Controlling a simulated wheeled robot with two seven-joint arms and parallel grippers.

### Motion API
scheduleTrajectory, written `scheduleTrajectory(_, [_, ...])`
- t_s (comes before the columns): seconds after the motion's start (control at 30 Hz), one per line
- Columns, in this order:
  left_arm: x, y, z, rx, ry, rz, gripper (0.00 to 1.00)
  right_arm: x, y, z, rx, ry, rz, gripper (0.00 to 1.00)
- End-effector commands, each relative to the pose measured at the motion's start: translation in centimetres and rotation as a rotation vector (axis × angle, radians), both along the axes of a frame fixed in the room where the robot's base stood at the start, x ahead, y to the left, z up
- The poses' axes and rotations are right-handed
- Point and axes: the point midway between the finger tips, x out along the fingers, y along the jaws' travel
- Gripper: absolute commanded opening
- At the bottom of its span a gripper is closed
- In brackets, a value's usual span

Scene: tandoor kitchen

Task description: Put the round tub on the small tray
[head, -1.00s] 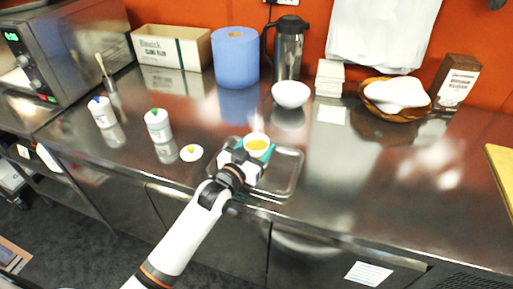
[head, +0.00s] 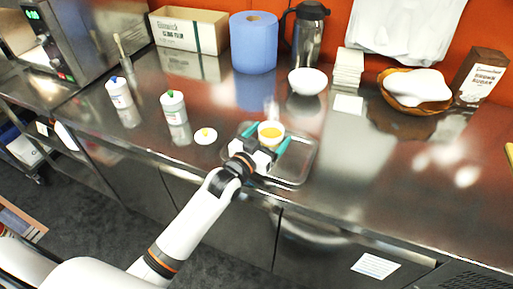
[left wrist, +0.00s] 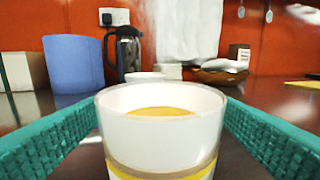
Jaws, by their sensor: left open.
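The round tub (head: 271,132) is white with yellow-orange contents. In the head view it stands upright over the small metal tray (head: 304,166), towards its back, and appears to rest on it. My left gripper (head: 266,138) is open, with one teal finger on each side of the tub. In the left wrist view the tub (left wrist: 160,130) fills the middle, showing a yellow band low on its side, with gaps to both fingers near its rim. Its base is out of that view. My right gripper is not in view.
A white lid (head: 205,136) lies left of the tray. Two white bottles (head: 173,106) stand further left. A white bowl (head: 307,81), blue paper roll (head: 254,43) and dark flask (head: 308,36) stand behind. The counter right of the tray is clear.

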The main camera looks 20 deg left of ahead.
Motion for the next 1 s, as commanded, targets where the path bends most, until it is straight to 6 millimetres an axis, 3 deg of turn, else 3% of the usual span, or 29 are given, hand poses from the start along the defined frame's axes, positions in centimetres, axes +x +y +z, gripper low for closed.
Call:
scheduleTrajectory(0.3, [-6.7, 1.6, -0.3, 0.001, 0.004, -0.001, 0.85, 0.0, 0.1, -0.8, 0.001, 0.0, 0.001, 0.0])
scheduleTrajectory(0.5, [-9.6, 2.4, -0.2, 0.0, 0.002, -0.001, 0.85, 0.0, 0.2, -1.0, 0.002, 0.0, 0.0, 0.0])
scheduleTrajectory(1.0, [-10.5, 2.6, 0.0, 0.0, 0.001, 0.0, 0.85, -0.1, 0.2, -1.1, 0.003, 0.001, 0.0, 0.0])
